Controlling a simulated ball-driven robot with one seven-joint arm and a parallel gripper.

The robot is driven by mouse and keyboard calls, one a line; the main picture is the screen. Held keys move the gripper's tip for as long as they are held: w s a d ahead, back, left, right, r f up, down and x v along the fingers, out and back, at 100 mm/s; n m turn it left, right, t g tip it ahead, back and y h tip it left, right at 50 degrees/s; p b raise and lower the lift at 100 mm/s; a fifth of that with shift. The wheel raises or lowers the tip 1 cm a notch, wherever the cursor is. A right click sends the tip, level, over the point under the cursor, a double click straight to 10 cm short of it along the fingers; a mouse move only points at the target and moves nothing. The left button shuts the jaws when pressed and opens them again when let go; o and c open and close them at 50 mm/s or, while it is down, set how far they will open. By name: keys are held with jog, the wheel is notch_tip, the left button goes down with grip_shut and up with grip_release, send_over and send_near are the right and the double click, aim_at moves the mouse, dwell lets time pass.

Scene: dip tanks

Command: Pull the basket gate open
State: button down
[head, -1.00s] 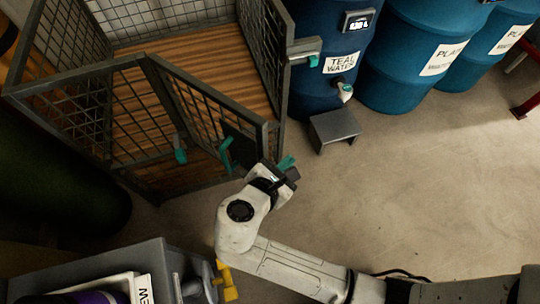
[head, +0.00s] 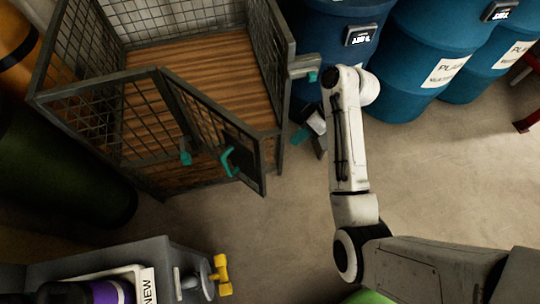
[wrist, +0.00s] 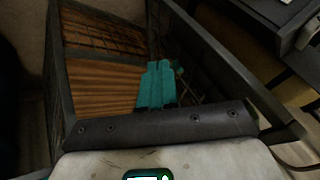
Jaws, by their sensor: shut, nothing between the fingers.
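The basket (head: 278,85) is a grey mesh cage with a wooden floor, at the left of the head view. Its mesh gate (head: 205,108) is at the front; its right end stands near the basket's front right post, and I cannot tell exactly how far it is ajar. A teal handle (head: 229,161) sits on a dark plate near the gate's right end. My gripper (head: 300,136) has teal fingers and is to the right of the gate, apart from the handle. In the wrist view my gripper (wrist: 155,88) is shut and empty, with the basket floor beyond.
Blue barrels (head: 425,65) stand behind and right of my arm. A dark green cylinder (head: 60,175) is at the left. A grey cart (head: 150,252) with a yellow knob (head: 221,274) is at the lower left.

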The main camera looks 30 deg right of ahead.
jog(key=w+a+f+p, duration=0.1)
jog(key=a+f+p, duration=0.1)
jog(key=a+f, duration=0.5)
jog(key=shift+a+f, duration=0.2)
jog(key=shift+a, duration=1)
jog(key=shift+w, duration=0.1)
